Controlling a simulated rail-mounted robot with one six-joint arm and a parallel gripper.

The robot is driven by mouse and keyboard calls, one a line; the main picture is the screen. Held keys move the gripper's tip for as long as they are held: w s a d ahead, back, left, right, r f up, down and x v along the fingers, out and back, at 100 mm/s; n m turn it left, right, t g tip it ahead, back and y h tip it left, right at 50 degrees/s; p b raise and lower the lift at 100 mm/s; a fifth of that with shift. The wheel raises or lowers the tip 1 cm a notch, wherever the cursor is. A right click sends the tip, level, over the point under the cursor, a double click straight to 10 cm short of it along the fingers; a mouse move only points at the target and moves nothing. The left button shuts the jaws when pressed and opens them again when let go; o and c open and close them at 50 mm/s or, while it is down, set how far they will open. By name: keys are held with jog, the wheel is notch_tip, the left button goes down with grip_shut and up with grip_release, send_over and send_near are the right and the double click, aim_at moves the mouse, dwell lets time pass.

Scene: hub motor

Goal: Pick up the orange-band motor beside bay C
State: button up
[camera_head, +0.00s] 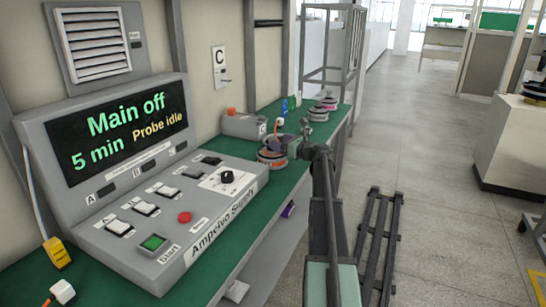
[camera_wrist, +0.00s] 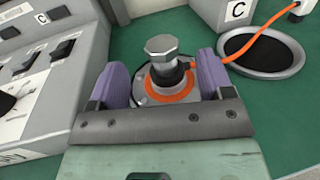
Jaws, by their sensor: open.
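The orange-band motor (camera_head: 270,160) stands on the green bench just past the supply console, near the bay C box. In the wrist view the motor (camera_wrist: 169,88) is upright, with an orange ring and a silver hex-topped shaft. My gripper (camera_wrist: 167,85) is open, with a purple finger on each side of the motor. Whether the fingers touch it cannot be told. In the head view my gripper (camera_head: 279,146) is at the motor and partly covers it. The bay C box (camera_wrist: 225,14) and a dark round pad in a grey rim (camera_wrist: 264,54) lie to the right.
The Ampelvo Supply console (camera_head: 165,205) stands close to the left of the motor; its screen reads "Main off" and "Probe idle". An orange cable (camera_wrist: 262,42) crosses the round pad. More motors (camera_head: 318,113) stand farther along the bench. The floor on the right has a rail (camera_head: 380,235).

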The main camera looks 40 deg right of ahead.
aim_at(269, 138)
jog(key=x, duration=0.6)
jog(key=shift+w, duration=0.3)
jog(key=shift+s+r, duration=0.1)
grip_shut()
